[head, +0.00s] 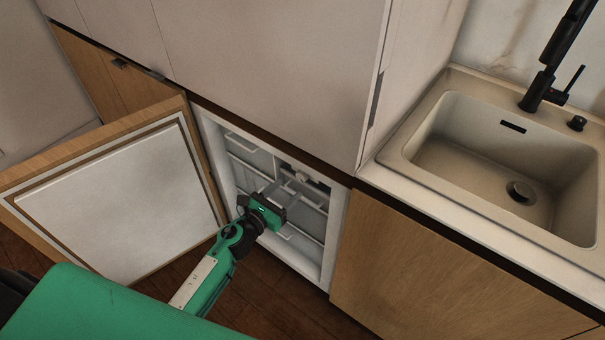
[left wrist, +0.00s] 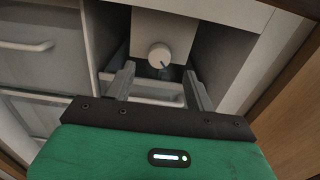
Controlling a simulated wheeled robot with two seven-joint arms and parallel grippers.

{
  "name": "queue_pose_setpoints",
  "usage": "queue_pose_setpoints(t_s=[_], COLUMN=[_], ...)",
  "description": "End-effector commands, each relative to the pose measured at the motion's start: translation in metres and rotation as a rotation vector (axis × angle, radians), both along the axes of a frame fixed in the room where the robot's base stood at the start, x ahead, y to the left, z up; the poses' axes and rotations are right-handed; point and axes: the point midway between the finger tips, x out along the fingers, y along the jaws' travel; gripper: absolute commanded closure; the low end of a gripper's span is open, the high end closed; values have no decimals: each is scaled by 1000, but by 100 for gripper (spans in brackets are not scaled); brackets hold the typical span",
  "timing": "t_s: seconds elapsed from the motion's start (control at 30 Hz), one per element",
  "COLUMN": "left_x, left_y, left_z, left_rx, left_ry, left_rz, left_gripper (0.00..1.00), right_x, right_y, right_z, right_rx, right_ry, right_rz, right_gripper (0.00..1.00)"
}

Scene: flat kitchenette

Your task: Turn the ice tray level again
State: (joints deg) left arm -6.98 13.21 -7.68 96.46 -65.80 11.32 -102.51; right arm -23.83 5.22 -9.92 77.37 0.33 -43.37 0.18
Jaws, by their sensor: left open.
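In the left wrist view a white box-like unit (left wrist: 178,30) carries a round white knob (left wrist: 160,55) with a small bluish mark at its lower right. The knob also shows inside the open freezer compartment in the head view (head: 302,177). I cannot clearly make out the ice tray itself or its tilt. My left gripper (head: 283,191) reaches into the compartment, just in front of the knob unit. In the left wrist view its two fingers (left wrist: 160,84) are apart and empty, below and either side of the knob, not touching it. My right gripper is not in view.
The wood-edged freezer door (head: 120,195) stands open at left. White drawers with handles (left wrist: 27,46) fill the compartment's left side. A pale bin rim (left wrist: 150,98) lies below the knob. The compartment's right wall (head: 333,235) is close by. A sink (head: 500,160) is at right.

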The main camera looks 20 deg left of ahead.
Motion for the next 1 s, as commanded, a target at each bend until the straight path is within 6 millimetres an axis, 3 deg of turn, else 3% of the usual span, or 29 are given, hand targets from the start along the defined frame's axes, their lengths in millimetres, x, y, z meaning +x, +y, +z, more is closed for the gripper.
queue_pose_setpoints(t_s=[0.2,0.4,0.87,0.9,1.0], left_x=[39,64,76,76,76], left_y=[-14,-23,-28,-28,-28], left_z=[1,0,-1,-1,-1], left_rx=[-2,-2,-2,-2,-2], left_ry=[0,1,2,2,2], left_rz=[1,1,0,0,0], left_gripper=[45,45,45,47,67], right_x=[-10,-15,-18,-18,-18], right_y=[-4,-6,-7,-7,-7], right_z=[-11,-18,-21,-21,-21], right_rx=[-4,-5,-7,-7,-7], right_ry=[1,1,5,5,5], right_rz=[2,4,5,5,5], right_gripper=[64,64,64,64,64])
